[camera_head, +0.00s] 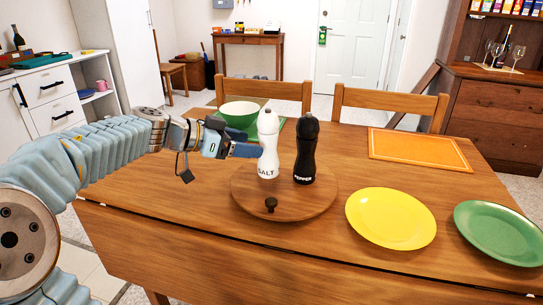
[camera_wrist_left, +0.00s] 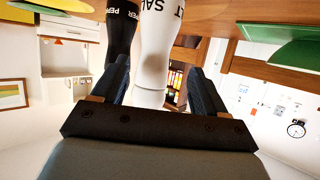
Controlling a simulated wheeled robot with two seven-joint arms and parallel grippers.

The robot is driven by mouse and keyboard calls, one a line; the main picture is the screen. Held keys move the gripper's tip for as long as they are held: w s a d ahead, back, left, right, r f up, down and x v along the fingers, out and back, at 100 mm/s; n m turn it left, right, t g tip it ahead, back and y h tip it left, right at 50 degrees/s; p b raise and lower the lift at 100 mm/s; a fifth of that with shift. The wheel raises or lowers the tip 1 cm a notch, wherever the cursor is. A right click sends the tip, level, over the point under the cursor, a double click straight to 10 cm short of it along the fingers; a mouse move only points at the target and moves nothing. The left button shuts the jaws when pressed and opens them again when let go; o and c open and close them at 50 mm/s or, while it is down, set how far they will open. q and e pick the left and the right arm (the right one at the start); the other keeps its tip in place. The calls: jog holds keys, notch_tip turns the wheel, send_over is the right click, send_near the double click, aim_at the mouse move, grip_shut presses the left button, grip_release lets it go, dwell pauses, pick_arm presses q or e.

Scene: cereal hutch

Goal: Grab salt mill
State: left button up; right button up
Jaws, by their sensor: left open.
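The salt mill (camera_head: 268,152) is white with a SALT label and stands upright on a round wooden board (camera_head: 240,190) on the table. My left gripper (camera_head: 247,150) is at the mill's left side, at about mid-height. In the left wrist view, which is upside down, the salt mill (camera_wrist_left: 158,45) shows between the two fingers of the open left gripper (camera_wrist_left: 159,72), with gaps on both sides. The black pepper mill (camera_head: 306,152) stands just right of the salt mill; it also shows in the wrist view (camera_wrist_left: 121,30). My right gripper is not in view.
A green bowl (camera_head: 239,108) sits behind the salt mill. A yellow plate (camera_head: 390,218) and a green plate (camera_head: 503,232) lie at the right. An orange placemat (camera_head: 420,150) and two chairs are at the back.

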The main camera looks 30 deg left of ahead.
aim_at(268, 145)
pick_arm(q)
jog(key=x, duration=0.3)
jog(key=b+x, duration=0.1)
jog(key=x, duration=0.2)
jog(key=shift+w+d+r, duration=0.1)
jog(key=shift+d, duration=0.3)
jog(key=c, duration=1.1)
jog(key=shift+c, duration=0.8)
jog(key=shift+r, duration=0.15)
